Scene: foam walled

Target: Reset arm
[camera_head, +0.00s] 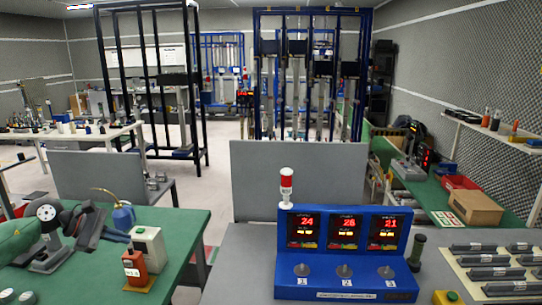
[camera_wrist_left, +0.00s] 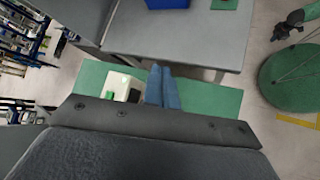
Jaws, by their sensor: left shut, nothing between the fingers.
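My left gripper (camera_head: 118,236) is above the green table at the lower left in the head view, beside a white box (camera_head: 148,246). In the left wrist view its two bluish fingers (camera_wrist_left: 163,88) lie together, shut and empty. A white box with a green button (camera_wrist_left: 124,88) shows just left of the fingers there. My right gripper is in neither view.
The green table (camera_head: 190,225) also holds a blue oil can (camera_head: 123,216) and an orange-red device (camera_head: 134,268). A blue panel with red displays (camera_head: 345,270) stands on the grey table (camera_head: 240,265). Floor shows between the tables.

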